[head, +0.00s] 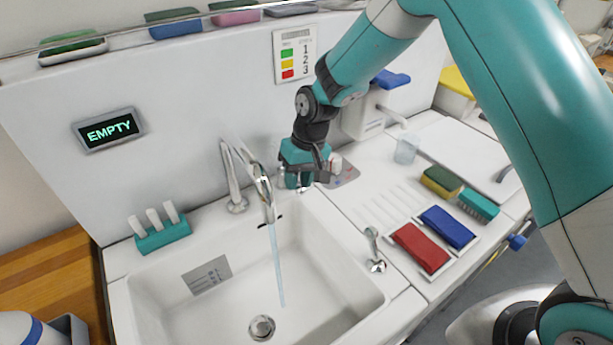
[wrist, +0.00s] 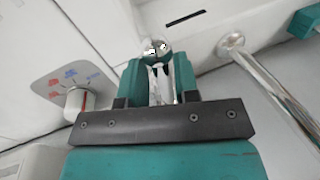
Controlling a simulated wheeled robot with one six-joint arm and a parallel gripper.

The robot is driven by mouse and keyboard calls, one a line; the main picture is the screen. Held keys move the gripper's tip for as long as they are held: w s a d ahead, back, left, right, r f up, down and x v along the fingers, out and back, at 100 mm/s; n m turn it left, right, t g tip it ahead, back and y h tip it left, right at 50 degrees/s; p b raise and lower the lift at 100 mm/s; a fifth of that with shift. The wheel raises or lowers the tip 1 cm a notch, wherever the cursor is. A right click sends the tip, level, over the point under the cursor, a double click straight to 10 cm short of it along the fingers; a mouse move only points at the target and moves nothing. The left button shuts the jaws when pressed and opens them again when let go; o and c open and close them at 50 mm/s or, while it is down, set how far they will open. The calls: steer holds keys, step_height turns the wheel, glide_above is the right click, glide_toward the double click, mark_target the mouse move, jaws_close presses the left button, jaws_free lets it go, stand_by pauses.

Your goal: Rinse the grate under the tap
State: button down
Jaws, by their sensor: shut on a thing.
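The chrome tap (head: 265,185) stands at the back of the white sink (head: 325,245), and a thin stream of water (head: 277,265) runs from it into the basin. My gripper (head: 303,183) is behind the sink, right of the tap. In the wrist view its teal fingers (wrist: 158,85) are shut on a chrome lever with a round knob (wrist: 155,52). The tap's pipe (wrist: 280,85) also shows there, to the right. A round metal drain (head: 262,328) is in the basin floor. I cannot make out a separate grate in either view.
A dial (head: 338,168) is beside my gripper. A chrome lever (head: 374,248) stands at the sink's right rim. Red (head: 420,247) and blue (head: 448,227) cloths lie on the right counter. A teal brush holder (head: 161,232) is at the back left. The display (head: 108,129) reads EMPTY.

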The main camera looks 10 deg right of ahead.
steer(key=c, duration=1.1)
jaws_free()
steer(key=shift+s, duration=0.1)
steer(key=shift+o, duration=0.2)
steer(key=b+v, duration=0.2)
steer(key=v, duration=1.5)
steer(key=shift+r+b, duration=0.3)
steer(key=shift+b, duration=0.05)
